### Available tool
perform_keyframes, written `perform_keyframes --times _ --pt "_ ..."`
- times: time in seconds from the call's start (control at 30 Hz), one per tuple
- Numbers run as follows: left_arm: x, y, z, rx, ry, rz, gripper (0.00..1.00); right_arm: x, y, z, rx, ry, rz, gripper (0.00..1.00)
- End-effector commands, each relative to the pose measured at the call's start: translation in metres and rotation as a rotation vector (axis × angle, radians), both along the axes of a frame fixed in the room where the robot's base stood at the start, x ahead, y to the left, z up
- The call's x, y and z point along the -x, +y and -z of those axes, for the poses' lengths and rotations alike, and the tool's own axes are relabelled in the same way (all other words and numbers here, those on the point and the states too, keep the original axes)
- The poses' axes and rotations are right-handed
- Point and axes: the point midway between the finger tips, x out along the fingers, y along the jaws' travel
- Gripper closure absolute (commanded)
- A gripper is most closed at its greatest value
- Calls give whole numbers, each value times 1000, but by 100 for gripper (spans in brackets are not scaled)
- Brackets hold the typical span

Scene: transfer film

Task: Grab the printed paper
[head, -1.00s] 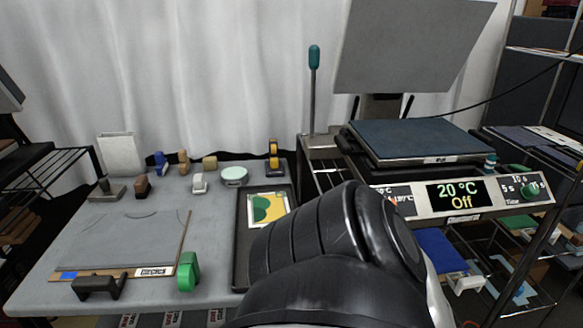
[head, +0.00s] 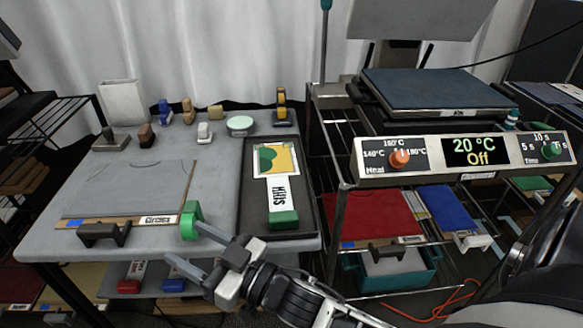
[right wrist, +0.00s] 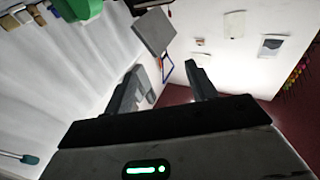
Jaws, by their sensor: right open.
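The printed paper (head: 286,158), with green and yellow shapes inside a white border, lies flat in the far part of a dark shallow tray (head: 309,212) on the grey table. A white lettered strip with a green block (head: 284,220) at its near end lies below it and adjoins or overlaps its near edge. My right gripper (head: 185,242) is open and empty by the table's front edge, left of and nearer than the tray. Its spread fingers also show in the right wrist view (right wrist: 162,85), with nothing between them. My left gripper is not in view.
A green clamp (head: 190,220) stands close by the right fingers. A grey shirt (head: 130,187) lies on a board at left. Small stamps and a round tin (head: 240,125) sit at the back. A heat press (head: 440,92) on a rack stands right of the table.

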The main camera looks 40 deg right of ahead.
Motion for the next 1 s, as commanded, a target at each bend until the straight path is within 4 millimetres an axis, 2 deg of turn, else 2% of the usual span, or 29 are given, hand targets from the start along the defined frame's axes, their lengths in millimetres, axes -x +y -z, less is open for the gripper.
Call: perform_keyframes --times 0.03,0.1,0.13,0.2,0.27,0.3,0.37,0.4,0.47,0.5,0.6,0.7,0.8,0.87,1.0 --pt "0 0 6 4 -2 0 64 -10 19 -31 -12 -153 -143 44" --pt "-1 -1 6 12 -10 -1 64 -5 45 -61 0 -293 -378 44" --pt "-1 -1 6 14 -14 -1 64 -1 54 -68 23 -329 -487 44" --pt "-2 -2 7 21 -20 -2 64 10 69 -73 122 -357 -740 44" --pt "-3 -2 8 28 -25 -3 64 16 72 -63 258 -310 -938 44" --pt "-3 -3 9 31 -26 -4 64 16 67 -52 369 -241 -1045 44" --pt "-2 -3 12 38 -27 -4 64 10 48 -34 561 -89 -1157 44" --pt "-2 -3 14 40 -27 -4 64 2 28 -23 692 43 -1189 44" --pt "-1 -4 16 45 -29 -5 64 -14 -10 -13 877 263 -1170 44" --pt "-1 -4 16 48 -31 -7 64 -25 -39 -12 981 415 -1120 44" --pt "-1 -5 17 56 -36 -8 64 -46 -109 -22 1162 758 -908 44" --pt "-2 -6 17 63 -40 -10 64 -56 -165 -43 1235 1008 -675 44" --pt "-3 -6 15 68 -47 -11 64 -57 -198 -59 1254 1154 -507 44" --pt "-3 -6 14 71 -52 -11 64 -57 -208 -62 1254 1199 -452 44" --pt "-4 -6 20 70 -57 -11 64 -56 -214 -44 1253 1229 -423 44"
